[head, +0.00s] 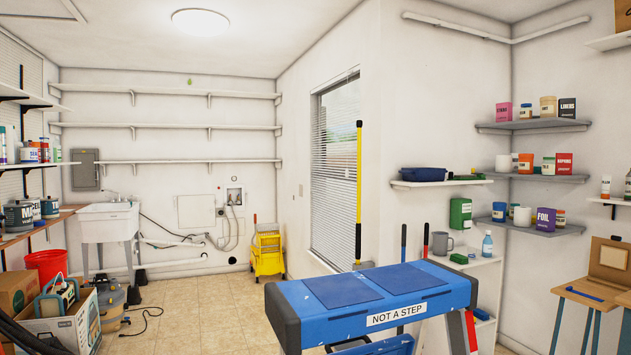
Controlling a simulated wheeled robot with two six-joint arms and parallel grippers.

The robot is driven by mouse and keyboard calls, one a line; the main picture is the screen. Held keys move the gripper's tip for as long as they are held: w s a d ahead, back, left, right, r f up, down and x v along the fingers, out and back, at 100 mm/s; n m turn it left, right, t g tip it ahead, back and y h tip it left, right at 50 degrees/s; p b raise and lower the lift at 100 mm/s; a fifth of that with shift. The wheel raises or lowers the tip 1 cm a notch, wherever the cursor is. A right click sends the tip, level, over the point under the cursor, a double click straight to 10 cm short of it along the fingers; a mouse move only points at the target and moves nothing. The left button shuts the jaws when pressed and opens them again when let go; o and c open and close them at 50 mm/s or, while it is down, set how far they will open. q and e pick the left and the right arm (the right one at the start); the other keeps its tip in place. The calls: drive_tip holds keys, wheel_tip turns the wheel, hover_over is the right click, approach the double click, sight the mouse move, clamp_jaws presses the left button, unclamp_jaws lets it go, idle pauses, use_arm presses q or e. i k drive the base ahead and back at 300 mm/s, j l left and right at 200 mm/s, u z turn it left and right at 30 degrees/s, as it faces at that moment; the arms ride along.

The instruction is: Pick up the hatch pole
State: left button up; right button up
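A tall yellow pole (359,180) with a dark tip stands upright in the middle of the view, in front of the window's right side. I take it for the hatch pole, but no label shows. Its lower part is dark near a small grey piece (362,265), and its foot is hidden behind the blue ladder top. Neither of my grippers is in view.
A blue ladder top (400,303) marked "NOT A STEP" fills the near middle. A yellow mop bucket (268,252) stands at the far wall. A white shelf unit (487,275) is at right, boxes (78,320) at left. Tiled floor (190,310) is open between.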

sight(359, 124)
drive_tip(key=j, duration=0.8)
drive_tip(key=i+j, duration=0.1)
drive_tip(key=j, duration=0.7)
drive_tip(key=i+j, duration=1.6)
drive_tip(key=i, duration=0.25)
drive_tip(key=i+j, duration=0.25)
drive_tip(key=i, duration=0.15)
drive_tip(key=i+j, duration=0.2)
drive_tip(key=i, duration=0.25)
drive_tip(key=i+j, duration=0.25)
drive_tip(key=i, duration=0.2)
drive_tip(key=i+l, duration=1.4)
